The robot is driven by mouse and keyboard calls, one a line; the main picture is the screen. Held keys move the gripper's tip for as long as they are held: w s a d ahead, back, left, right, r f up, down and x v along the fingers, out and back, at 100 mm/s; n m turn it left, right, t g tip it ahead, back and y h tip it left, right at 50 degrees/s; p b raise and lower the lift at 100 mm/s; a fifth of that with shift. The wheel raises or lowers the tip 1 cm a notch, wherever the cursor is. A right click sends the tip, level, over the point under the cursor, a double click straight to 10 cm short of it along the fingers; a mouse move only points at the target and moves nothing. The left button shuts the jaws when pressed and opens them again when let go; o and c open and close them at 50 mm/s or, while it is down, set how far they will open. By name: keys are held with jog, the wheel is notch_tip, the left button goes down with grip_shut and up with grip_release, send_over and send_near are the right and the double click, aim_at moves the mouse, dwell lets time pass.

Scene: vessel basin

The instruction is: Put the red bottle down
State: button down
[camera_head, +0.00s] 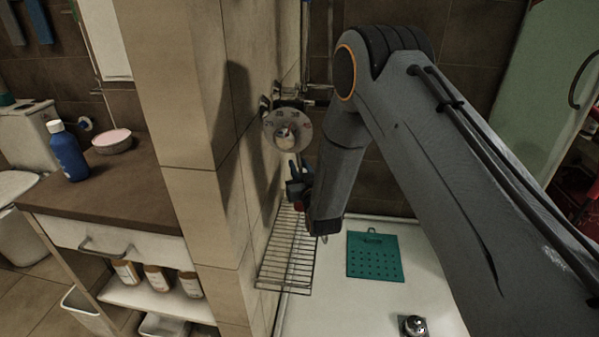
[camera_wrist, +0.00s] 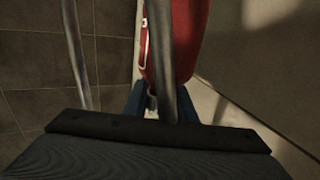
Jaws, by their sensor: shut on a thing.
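The red bottle (camera_wrist: 190,40) stands out at the top of the wrist view, with a pale mark on its left side. My gripper (camera_wrist: 155,100) is shut on it. The blue fingers show at its lower end, and a metal bar crosses in front of the bottle. In the head view my gripper (camera_head: 299,190) is beside the tiled wall, above the wire rack (camera_head: 287,260). There the bottle is mostly hidden by my arm. I cannot tell whether it touches the rack.
A round dial fixture (camera_head: 287,131) is on the wall above the rack. A green mat (camera_head: 375,257) lies on the white basin floor (camera_head: 335,300) by a drain (camera_head: 413,325). A wooden counter (camera_head: 120,190) at left holds a blue bottle (camera_head: 68,153) and a round dish (camera_head: 112,141).

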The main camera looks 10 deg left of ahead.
jog(key=shift+f, duration=0.8)
jog(key=c, duration=1.5)
grip_release()
jog(key=shift+o, duration=0.2)
jog(key=shift+s+d, duration=0.1)
jog(key=shift+s, duration=0.15)
jog(key=v, duration=1.1)
jog(key=shift+s, duration=0.25)
jog(key=shift+d, duration=0.15)
